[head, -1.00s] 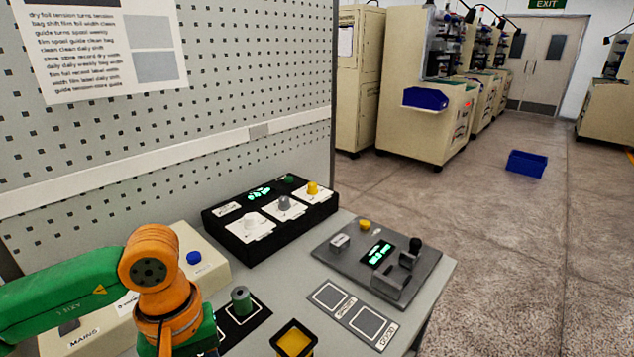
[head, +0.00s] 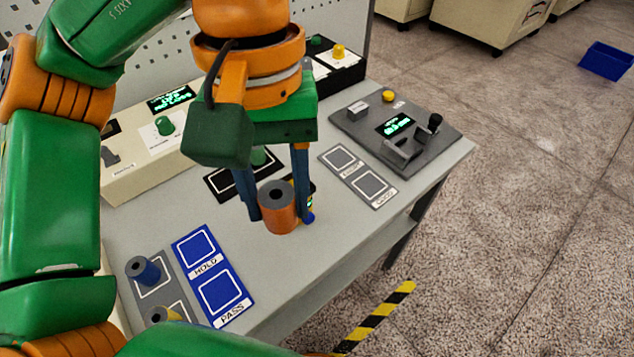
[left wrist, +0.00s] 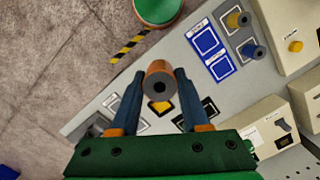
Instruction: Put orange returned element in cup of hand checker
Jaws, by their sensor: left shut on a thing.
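The orange element (head: 280,218) is a cylinder with a grey top and a dark centre hole. My left gripper (head: 278,208) points down and is shut on it, one finger on each side. The left wrist view also shows the element (left wrist: 159,82) between the fingertips. Close behind it is a small device with a green display (head: 311,200) and a blue knob (head: 308,217), mostly hidden by the element and a finger. In the left wrist view a yellow patch (left wrist: 160,107) shows beneath the element. I cannot tell the height gap. My right gripper is not in view.
A blue HOLD/PASS mat (head: 190,243) lies front left, beside a grey mat with a blue spool (head: 142,270) and a yellow one. A green element (head: 259,157) stands behind my gripper. A grey two-square mat (head: 344,181) and a grey console (head: 360,128) are right.

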